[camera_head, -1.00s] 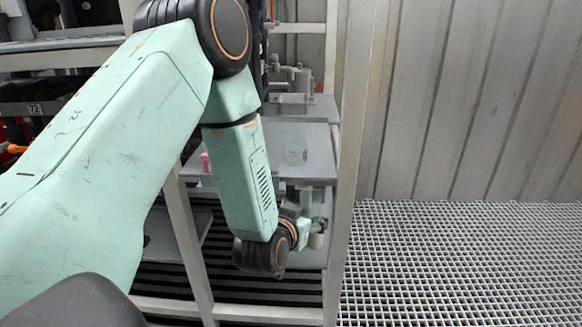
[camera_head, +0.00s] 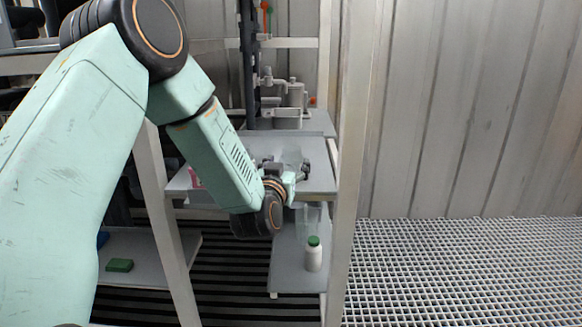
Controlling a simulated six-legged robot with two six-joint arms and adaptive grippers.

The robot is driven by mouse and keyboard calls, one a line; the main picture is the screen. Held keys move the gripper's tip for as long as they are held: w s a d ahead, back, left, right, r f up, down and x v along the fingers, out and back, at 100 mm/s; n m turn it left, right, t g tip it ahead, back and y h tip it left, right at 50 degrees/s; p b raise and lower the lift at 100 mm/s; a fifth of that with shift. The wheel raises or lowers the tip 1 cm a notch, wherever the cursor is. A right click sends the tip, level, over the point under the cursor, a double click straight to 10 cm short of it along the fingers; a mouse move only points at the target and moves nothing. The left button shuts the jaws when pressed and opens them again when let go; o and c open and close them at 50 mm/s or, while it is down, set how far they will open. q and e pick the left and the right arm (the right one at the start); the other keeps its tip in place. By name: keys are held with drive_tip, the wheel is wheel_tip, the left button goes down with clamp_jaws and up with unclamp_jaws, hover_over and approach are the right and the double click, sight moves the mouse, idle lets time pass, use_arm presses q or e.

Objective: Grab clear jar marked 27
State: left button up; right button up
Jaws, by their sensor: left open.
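A clear jar (camera_head: 293,156) stands on the grey middle shelf (camera_head: 322,176), partly behind my left gripper. It is see-through and small, and I cannot read any number on it. My left gripper (camera_head: 288,168) is open at the near side of this jar, its fingers spread to left and right. I cannot tell whether the fingers touch the jar. Another clear vessel (camera_head: 308,217) is on the lower shelf; its marking is not readable either. My right gripper is not in view.
A white bottle with a green cap (camera_head: 314,256) stands on the lower shelf. A grey metal fixture (camera_head: 287,117) is at the back above the jar. A pale rack post (camera_head: 352,150) rises close on the right. A green block (camera_head: 120,265) lies at lower left.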

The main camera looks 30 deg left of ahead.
sight(290, 157)
use_arm(q)
drive_tip(key=b+x, duration=0.1)
drive_tip(key=x, duration=0.2)
drive_tip(key=shift+w+a, duration=0.15)
drive_tip(key=shift+a, duration=0.1)
drive_tip(key=shift+w, duration=0.35)
drive_tip(key=shift+r, duration=0.1)
drive_tip(key=shift+s, duration=0.1)
drive_tip(key=shift+c, duration=0.7)
drive_tip(key=c, duration=1.1)
wheel_tip(290, 157, up, 10)
drive_tip(key=p, duration=0.4)
